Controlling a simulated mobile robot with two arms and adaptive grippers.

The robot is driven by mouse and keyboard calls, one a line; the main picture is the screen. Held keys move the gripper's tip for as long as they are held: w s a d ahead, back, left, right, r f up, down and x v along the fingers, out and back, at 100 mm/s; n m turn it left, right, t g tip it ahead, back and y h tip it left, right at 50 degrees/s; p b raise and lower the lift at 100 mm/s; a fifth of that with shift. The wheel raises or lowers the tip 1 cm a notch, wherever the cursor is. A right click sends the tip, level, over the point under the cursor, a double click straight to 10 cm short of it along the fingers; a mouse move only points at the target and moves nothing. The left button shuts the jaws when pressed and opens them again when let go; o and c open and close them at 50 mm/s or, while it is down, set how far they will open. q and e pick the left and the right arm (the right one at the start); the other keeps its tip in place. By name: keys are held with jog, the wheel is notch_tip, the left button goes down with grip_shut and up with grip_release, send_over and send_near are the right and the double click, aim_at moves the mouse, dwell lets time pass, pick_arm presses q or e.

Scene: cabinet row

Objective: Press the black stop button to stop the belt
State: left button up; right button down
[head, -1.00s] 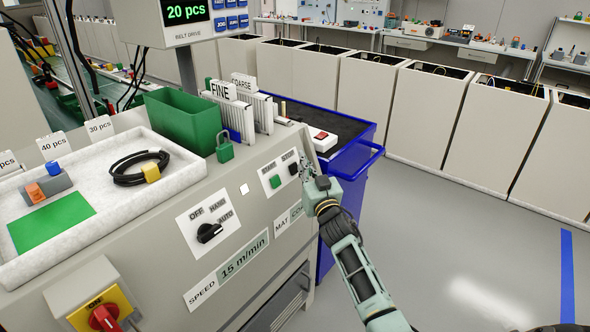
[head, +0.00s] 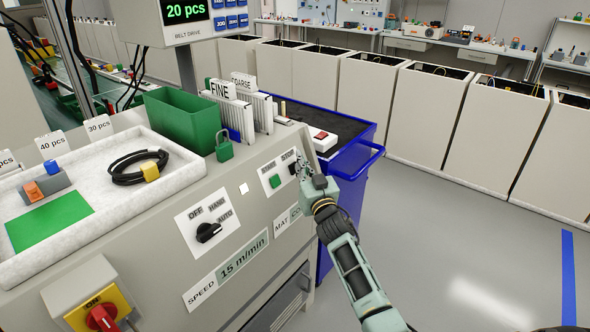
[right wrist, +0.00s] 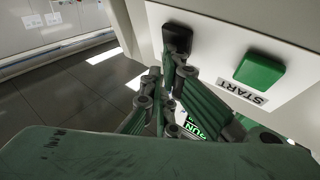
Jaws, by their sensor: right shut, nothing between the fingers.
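The black stop button (head: 293,169) sits on the white start/stop plate at the right end of the sloped control panel. The green start button (head: 275,181) is to its left. My right gripper (head: 303,165) is shut and empty, with its fingertips right at the stop button and partly covering it. In the right wrist view, the black button (right wrist: 177,38) is just beyond the shut fingertips (right wrist: 172,62); I cannot tell whether they touch it. The green button (right wrist: 260,72) is clear of the fingers there. My left gripper is not in view.
A selector knob (head: 208,232) and a red-and-yellow main switch (head: 103,317) are on the panel to the left. A green padlock (head: 224,151) stands above. A blue cart (head: 352,165) is behind my right gripper. Floor on the right is clear.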

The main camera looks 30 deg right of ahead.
jog(key=shift+w+a+f+b, duration=0.1)
jog(key=shift+w+f+b, duration=0.05)
jog(key=shift+w+b, duration=0.15)
dwell(0.6)
jog(key=shift+s+d+r+p, duration=0.25)
jog(key=shift+s+r+p, duration=0.1)
jog(key=shift+s+p, duration=0.5)
jog(key=shift+w, duration=0.1)
jog(key=s+p, duration=0.1)
jog(key=s+d+r+p, duration=0.1)
jog(key=s+p, duration=0.1)
jog(key=s+r+p, duration=0.1)
jog(key=shift+s+d, duration=0.15)
jog(key=shift+d, duration=0.25)
jog(key=shift+f, duration=0.1)
